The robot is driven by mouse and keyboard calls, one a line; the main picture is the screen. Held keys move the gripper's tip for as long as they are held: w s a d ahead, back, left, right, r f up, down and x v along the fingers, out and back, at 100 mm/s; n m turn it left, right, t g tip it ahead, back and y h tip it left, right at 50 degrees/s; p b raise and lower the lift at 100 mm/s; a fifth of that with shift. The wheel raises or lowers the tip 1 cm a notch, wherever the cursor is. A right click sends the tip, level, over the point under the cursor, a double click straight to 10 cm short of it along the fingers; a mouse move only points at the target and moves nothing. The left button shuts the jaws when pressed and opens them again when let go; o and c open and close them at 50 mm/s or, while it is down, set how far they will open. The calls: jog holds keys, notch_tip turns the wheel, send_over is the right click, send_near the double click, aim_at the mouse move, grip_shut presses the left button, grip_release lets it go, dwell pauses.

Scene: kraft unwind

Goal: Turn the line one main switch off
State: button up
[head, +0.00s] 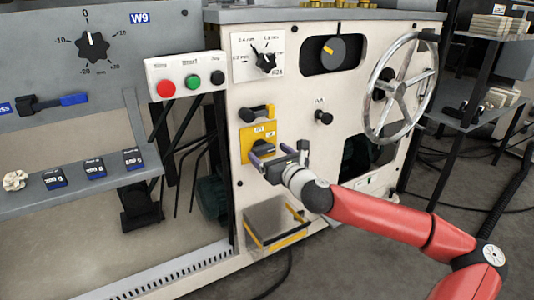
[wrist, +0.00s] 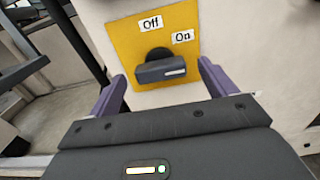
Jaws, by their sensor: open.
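The main switch is a dark rotary handle (head: 262,145) on a yellow plate (head: 247,152) on the front of the cream machine. In the wrist view the handle (wrist: 158,72) lies nearly level, its white mark at the right end, below the "On" label (wrist: 183,37). The "Off" label (wrist: 150,23) is above the handle. My gripper (head: 270,157) is just in front of the switch. In the wrist view my open gripper (wrist: 160,77) has its purple fingers on either side of the handle, with gaps showing; no contact is visible.
A black handle (head: 256,113) sits just above the yellow plate. A metal tray (head: 272,222) sticks out below. A spoked handwheel (head: 396,85) is to the right, and a red, green and black button box (head: 186,76) is at upper left.

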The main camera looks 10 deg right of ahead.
jog(key=shift+x, duration=1.1)
jog(key=shift+c, duration=0.3)
jog(key=c, duration=0.9)
